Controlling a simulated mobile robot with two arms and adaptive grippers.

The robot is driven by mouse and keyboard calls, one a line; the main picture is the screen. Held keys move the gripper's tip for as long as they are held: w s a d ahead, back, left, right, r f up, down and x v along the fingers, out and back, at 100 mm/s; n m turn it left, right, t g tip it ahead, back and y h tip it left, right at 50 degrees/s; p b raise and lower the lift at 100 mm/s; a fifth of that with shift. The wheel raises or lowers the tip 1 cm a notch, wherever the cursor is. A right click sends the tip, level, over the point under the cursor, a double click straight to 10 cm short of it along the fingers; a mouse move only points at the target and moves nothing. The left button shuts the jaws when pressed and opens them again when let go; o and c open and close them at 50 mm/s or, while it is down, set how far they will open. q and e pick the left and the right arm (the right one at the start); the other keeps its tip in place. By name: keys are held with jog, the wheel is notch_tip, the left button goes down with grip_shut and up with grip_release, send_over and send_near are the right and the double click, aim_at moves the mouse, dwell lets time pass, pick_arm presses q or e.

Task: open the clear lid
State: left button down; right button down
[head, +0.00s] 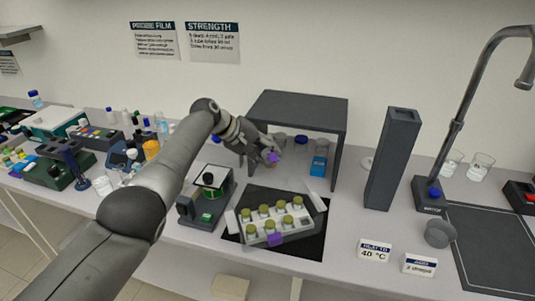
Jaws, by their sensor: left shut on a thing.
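A white rack (290,234) with several olive-capped vials lies on a black mat on the bench, with a purple piece (275,239) at its front edge. Pale clear panels show at its left and right ends. My left gripper (268,154) is behind and above the rack, in front of the dark shelf stand. It is shut on a small purple tab (273,158). The tab seems to belong to the clear lid, but the lid's sheet is too transparent to trace, so its exact angle cannot be told. My right gripper is not in view.
The dark shelf stand (298,103) has a blue container (319,165) and jars under it. A small dark device (205,197) stands left of the mat. A tall dark column (391,158) and small signs (374,251) are to the right.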

pick_arm(q)
jog(key=c, duration=1.2)
grip_release()
jog(key=shift+w, duration=0.1)
jog(key=shift+o, duration=0.8)
jog(key=shift+a, duration=0.1)
jog(key=shift+v, duration=0.8)
jog(key=v, duration=1)
jog(key=shift+a+r, duration=0.15)
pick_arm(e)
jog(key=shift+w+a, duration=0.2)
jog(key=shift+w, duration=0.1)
